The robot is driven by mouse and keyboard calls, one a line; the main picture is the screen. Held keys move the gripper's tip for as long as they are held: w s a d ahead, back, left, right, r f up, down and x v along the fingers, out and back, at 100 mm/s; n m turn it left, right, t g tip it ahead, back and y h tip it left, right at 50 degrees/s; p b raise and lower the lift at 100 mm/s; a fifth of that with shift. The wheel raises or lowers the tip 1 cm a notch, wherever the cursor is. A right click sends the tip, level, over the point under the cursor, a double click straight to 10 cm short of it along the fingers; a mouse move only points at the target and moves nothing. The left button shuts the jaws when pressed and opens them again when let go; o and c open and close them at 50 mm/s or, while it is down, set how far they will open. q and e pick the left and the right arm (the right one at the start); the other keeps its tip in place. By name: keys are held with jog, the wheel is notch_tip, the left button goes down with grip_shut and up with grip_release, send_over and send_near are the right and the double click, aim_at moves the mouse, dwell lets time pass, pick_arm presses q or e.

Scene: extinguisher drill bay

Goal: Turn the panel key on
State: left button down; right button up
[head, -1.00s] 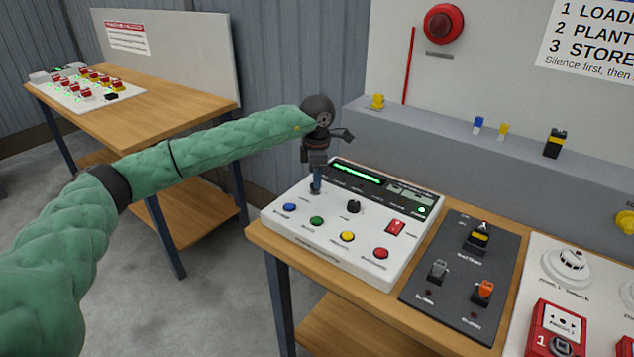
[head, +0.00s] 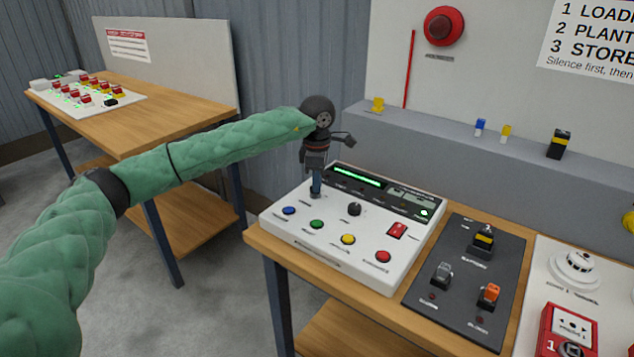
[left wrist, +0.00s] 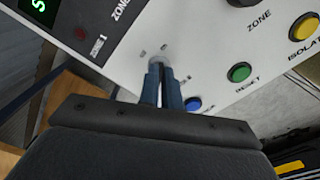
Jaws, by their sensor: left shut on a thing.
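The white control panel (head: 297,228) lies on the wooden bench, with a lit green display strip along its back. My left gripper (head: 316,191) points straight down at the panel's back left corner, where the key switch is. In the left wrist view its two blue fingers (left wrist: 164,80) are shut together on the panel key (left wrist: 160,56). Only a small pale part of the key and its switch shows beyond the fingertips; its angle cannot be read. My right gripper is in neither view.
Near the gripper are a blue button (head: 289,210), a green button (head: 316,224) and a black knob (head: 354,209). A dark switch plate (head: 450,300) lies right of the panel. A grey ledge (head: 430,140) runs behind.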

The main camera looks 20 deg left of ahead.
pick_arm(q)
jog(key=c, duration=1.6)
grip_release()
